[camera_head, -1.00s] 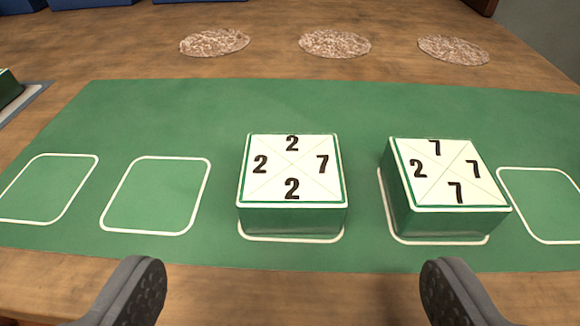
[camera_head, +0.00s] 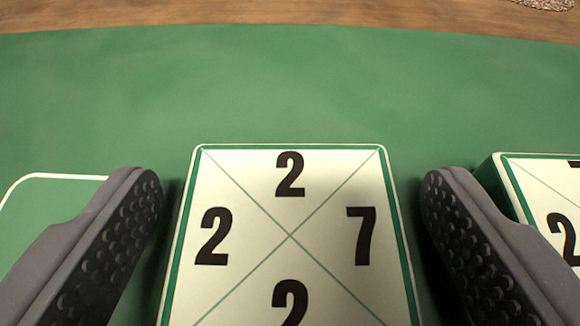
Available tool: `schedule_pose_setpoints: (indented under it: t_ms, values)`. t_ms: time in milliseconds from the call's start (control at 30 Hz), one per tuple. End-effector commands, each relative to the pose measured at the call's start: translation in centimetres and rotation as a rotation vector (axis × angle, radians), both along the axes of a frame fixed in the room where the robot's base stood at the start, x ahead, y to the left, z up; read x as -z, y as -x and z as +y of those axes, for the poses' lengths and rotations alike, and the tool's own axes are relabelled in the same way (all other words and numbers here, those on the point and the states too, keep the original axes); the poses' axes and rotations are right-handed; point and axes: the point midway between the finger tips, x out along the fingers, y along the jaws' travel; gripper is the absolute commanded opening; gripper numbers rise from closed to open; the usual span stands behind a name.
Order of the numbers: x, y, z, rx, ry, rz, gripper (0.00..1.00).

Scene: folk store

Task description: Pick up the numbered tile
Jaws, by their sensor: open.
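A square tile (camera_head: 290,235) with a white top, green border and the numbers 2, 2, 7 and 2 fills the lower middle of the view. Its near edge is cut off by the frame. My gripper (camera_head: 290,190) is open, with one dark studded finger at the tile's left and one at its right. Narrow gaps show between the fingers and the tile's sides. A second numbered tile (camera_head: 545,195) shows in part at the right edge, just beyond the right finger.
The tiles rest on a green mat (camera_head: 290,85), which is clear behind the middle tile. An empty white-outlined slot (camera_head: 50,210) lies at the left. Wooden table (camera_head: 250,12) shows at the back, with part of a speckled disc (camera_head: 548,4) at top right.

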Motion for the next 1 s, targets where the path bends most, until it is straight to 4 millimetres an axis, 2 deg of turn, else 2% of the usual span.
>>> schedule_pose_setpoints:
  t_ms: [267,300,467,500,833,1000]
  values:
    - [0.2,-0.5,0.0,0.0,0.0,0.0,0.78]
    - [0.2,-0.5,0.0,0.0,0.0,-0.001,0.75]
    - [0.2,-0.5,0.1,0.0,0.0,0.0,0.31]
    - [0.2,-0.5,0.1,0.0,0.0,-0.001,0.26]
    - [0.0,-0.6,0.1,-0.001,0.0,-0.001,0.26]
    - [-1.0,-0.6,0.1,-0.002,-0.001,-0.003,0.26]
